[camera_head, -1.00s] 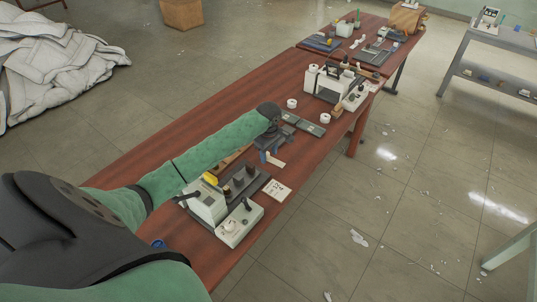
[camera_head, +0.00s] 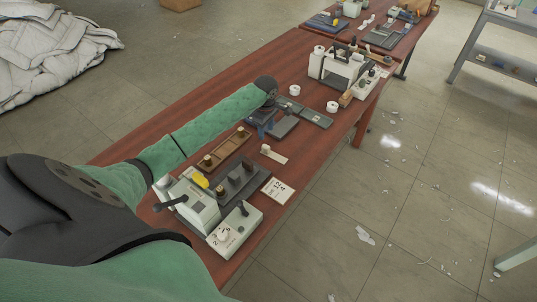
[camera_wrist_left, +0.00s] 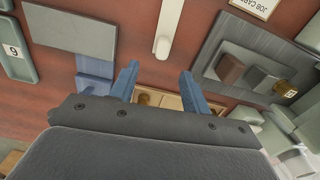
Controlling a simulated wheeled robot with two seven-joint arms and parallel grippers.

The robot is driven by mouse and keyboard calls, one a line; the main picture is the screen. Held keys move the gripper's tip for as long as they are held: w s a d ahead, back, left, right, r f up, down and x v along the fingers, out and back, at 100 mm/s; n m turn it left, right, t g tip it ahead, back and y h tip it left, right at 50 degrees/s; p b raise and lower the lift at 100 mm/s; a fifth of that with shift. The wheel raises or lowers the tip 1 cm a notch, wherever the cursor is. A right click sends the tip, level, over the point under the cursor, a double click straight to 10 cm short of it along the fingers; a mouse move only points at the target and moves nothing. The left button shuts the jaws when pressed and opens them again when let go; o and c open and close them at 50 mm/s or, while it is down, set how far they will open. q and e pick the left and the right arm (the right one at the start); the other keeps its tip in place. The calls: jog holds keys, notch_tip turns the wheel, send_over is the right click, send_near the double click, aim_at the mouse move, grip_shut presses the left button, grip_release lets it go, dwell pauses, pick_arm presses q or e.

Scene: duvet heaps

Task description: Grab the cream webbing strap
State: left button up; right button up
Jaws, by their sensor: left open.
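The cream webbing strap (camera_head: 273,154) appears as a short pale strip lying on the red-brown table, just in front of my left gripper. It also shows in the left wrist view as a cream strip (camera_wrist_left: 168,28) at the top centre, beyond the fingertips. My left gripper (camera_head: 262,128) is above the table on the far side of the strap, with blue fingers. In the left wrist view its fingers (camera_wrist_left: 158,76) stand apart with nothing held between them. The strap is apart from the fingers. My right gripper is not in view.
A wooden tray (camera_head: 226,148) and a dark fixture (camera_head: 240,183) with blocks lie nearby. A white job card (camera_head: 278,190) and a pale machine (camera_head: 190,203) are nearer. Grey plates (camera_head: 312,115), white rolls (camera_head: 333,107) and a larger machine (camera_head: 338,68) stand farther along.

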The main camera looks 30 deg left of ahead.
aim_at(265, 146)
pick_arm(q)
notch_tip(265, 146, down, 2)
jog(key=shift+s+d+b, duration=0.1)
jog(key=shift+s+b, duration=0.05)
jog(key=shift+b, duration=0.45)
notch_tip(265, 146, down, 2)
jog(key=shift+f+p, duration=0.1)
jog(key=shift+p, duration=0.35)
notch_tip(265, 146, down, 4)
jog(key=p, duration=0.2)
jog(key=shift+s+f+p, duration=0.1)
jog(key=shift+f+p, duration=0.15)
jog(key=shift+p, duration=0.15)
jog(key=shift+f, duration=0.5)
grip_shut()
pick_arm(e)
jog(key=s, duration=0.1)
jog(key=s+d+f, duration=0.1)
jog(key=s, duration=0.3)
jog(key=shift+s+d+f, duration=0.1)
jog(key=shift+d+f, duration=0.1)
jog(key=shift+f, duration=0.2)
